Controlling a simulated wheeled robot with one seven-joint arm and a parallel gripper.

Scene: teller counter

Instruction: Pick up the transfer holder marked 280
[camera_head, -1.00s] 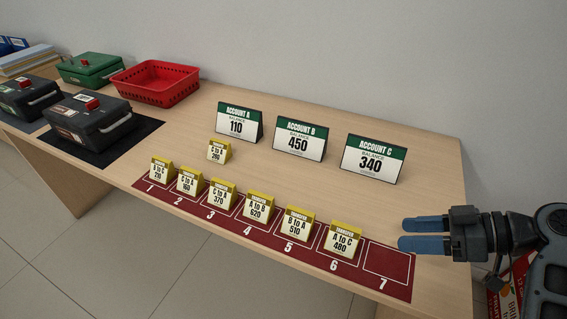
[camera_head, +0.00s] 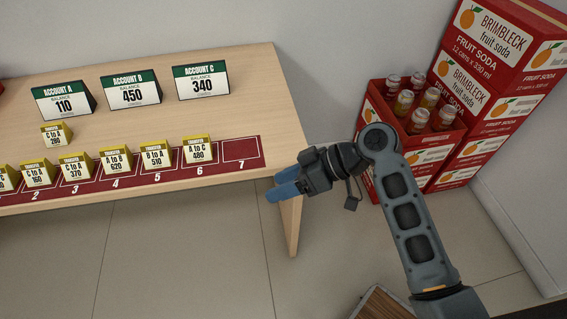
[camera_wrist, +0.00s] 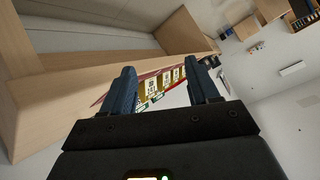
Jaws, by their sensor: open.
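The transfer holder marked 280 (camera_head: 57,135) is a small yellow-topped tent card reading C to A. It stands on the counter (camera_head: 222,111) behind the numbered row, in front of the Account A sign (camera_head: 64,101). My gripper (camera_head: 279,188) is beyond the counter's right front corner, far to the right of the holder. Its two blue fingers point left and are apart with nothing between them. In the wrist view the open fingers (camera_wrist: 163,92) frame some yellow-topped holders (camera_wrist: 166,82), too small to read.
Other transfer holders stand on slots of the red strip (camera_head: 222,165); slot 7 is empty. Account B (camera_head: 131,88) and Account C (camera_head: 201,83) signs stand behind. A red bottle crate (camera_head: 411,126) and stacked soda boxes (camera_head: 485,90) are right of the counter.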

